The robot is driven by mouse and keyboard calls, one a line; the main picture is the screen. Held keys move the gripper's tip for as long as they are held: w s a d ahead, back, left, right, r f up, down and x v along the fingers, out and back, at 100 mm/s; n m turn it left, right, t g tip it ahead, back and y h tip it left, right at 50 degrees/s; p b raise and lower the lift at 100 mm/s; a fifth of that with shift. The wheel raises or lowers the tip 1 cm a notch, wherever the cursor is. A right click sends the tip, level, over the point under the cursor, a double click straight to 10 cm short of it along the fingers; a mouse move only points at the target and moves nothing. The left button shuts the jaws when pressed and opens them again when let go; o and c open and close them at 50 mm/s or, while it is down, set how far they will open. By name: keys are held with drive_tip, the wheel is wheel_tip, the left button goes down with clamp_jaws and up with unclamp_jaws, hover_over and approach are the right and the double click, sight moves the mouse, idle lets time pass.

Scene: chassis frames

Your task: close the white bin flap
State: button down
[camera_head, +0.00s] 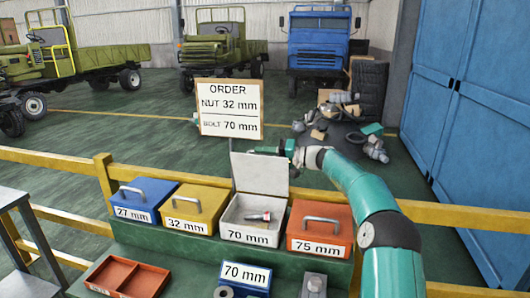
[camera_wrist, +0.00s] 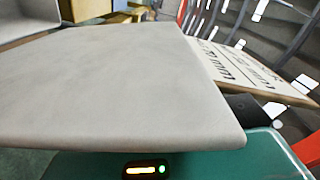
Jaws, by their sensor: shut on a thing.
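The white bin (camera_head: 240,237), labelled 70 mm, stands in a row of bins on a green stand. Its white flap (camera_head: 262,176) is raised, nearly upright at the back of the bin. A grey bolt with a reddish part (camera_head: 259,217) lies inside the bin. My gripper (camera_head: 268,151) is at the flap's upper edge, shut on it. In the wrist view the flap (camera_wrist: 125,85) fills much of the picture and hides most of the jaws.
Shut bins stand alongside: blue (camera_head: 143,198), yellow (camera_head: 196,207) and red (camera_head: 319,230). An order board (camera_head: 230,108) stands behind the flap. A yellow rail (camera_head: 60,160) runs behind the stand. A red tray (camera_head: 128,277) lies in front at left.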

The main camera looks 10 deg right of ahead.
sight(260, 164)
drive_tip(key=s+n, duration=0.1)
drive_tip(key=s, duration=0.1)
drive_tip(key=s+a+n, duration=0.1)
drive_tip(key=s+a+f+n, duration=0.1)
drive_tip(key=s+n, duration=0.1)
drive_tip(key=shift+s, duration=0.3)
drive_tip(key=s+a+f+n, duration=0.2)
drive_tip(key=s+f+n, duration=0.2)
drive_tip(key=s+n, duration=0.1)
drive_tip(key=shift+s+a+f, duration=0.35)
drive_tip(key=shift+s+f, duration=0.05)
drive_tip(key=shift+s, duration=0.2)
